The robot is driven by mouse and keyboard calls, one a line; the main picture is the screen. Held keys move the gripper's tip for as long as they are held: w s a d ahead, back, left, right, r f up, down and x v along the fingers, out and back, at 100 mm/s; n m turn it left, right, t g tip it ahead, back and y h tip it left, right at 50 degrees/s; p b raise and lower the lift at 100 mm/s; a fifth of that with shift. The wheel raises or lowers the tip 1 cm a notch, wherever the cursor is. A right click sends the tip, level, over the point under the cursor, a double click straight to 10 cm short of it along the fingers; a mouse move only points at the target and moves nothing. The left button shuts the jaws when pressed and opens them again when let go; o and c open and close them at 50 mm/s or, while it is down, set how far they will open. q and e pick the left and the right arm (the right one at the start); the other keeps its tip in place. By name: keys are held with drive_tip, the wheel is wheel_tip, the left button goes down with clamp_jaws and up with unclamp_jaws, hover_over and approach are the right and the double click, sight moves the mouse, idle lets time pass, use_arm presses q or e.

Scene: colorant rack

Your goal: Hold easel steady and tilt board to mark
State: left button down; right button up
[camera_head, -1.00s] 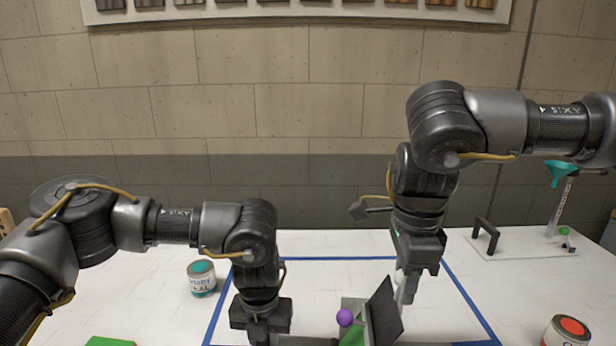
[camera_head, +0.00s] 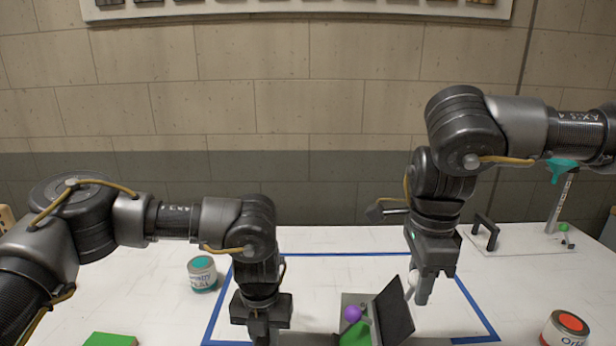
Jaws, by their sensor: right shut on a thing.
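The easel (camera_head: 350,299) stands near the bottom middle of the head view, with a grey base, a green wedge-shaped part (camera_head: 355,334) and a purple ball (camera_head: 352,313). A dark flat board (camera_head: 393,312) on it leans to the right. My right gripper (camera_head: 417,288) is at the board's right side, shut on it; the exact contact is partly hidden. My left gripper (camera_head: 262,332) points down to the left of the easel. Its fingertips are low at the frame's bottom edge, so its opening and any contact do not show. No tilt mark is clearly visible.
Blue tape (camera_head: 220,300) outlines the work area on the white table. A teal-topped can (camera_head: 202,273) stands left and an orange-topped can (camera_head: 565,328) right. A green block (camera_head: 110,339) lies front left. A stand with a teal funnel (camera_head: 562,170) is back right.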

use_arm(q)
drive_tip(key=shift+a, duration=0.15)
use_arm(e)
drive_tip(key=shift+d+f, duration=0.15)
drive_tip(key=shift+d, duration=0.15)
drive_tip(key=o, duration=1.2)
drive_tip(key=shift+c, duration=0.2)
drive_tip(key=shift+a, duration=0.1)
drive_tip(key=shift+r, duration=0.25)
wheel_tip(320, 180, up, 12)
drive_tip(key=shift+f, duration=0.2)
use_arm(q)
drive_tip(key=c, duration=1.1)
unclamp_jaws()
